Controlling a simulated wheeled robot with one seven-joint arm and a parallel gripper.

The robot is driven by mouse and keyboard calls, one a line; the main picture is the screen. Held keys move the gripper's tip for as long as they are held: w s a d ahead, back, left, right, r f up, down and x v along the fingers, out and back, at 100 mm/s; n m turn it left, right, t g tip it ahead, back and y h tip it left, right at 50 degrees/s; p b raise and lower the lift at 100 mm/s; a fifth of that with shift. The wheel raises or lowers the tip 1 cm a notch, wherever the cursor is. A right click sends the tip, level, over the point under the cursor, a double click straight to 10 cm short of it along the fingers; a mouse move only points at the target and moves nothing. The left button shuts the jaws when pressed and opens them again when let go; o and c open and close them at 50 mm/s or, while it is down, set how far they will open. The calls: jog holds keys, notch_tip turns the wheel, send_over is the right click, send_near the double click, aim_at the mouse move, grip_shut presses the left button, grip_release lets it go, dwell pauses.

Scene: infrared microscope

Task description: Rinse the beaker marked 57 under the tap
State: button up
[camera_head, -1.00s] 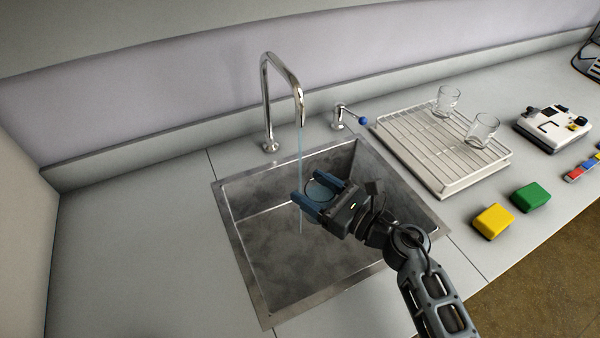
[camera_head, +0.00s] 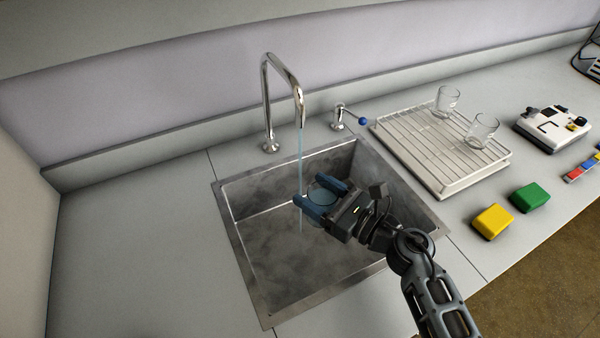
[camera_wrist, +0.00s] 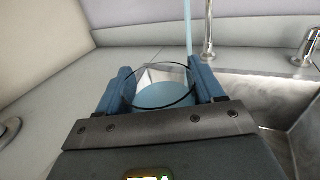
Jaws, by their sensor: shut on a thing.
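My gripper (camera_head: 315,190) is over the sink, shut on a clear glass beaker (camera_head: 322,194) between its two blue fingers. In the wrist view the beaker (camera_wrist: 160,92) shows pale blue water inside, and its round rim faces the camera. No number can be read on it. The curved metal tap (camera_head: 270,100) is running. Its thin blue water stream (camera_head: 300,160) falls past the left finger and shows again lower down towards the sink floor. In the wrist view the stream (camera_wrist: 188,25) comes down near the right finger, and its lower part is hidden there.
The metal sink (camera_head: 260,285) lies below my gripper. A small lever with a blue knob (camera_head: 363,121) stands behind it. To the right are a white drying rack (camera_head: 425,150) with two glass beakers, a yellow block (camera_head: 493,222) and a green block (camera_head: 530,197). The left counter is clear.

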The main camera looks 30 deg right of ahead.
jog(key=s+r+p, duration=0.3)
jog(key=shift+s+r, duration=0.3)
jog(key=shift+r, duration=0.1)
dwell(0.6)
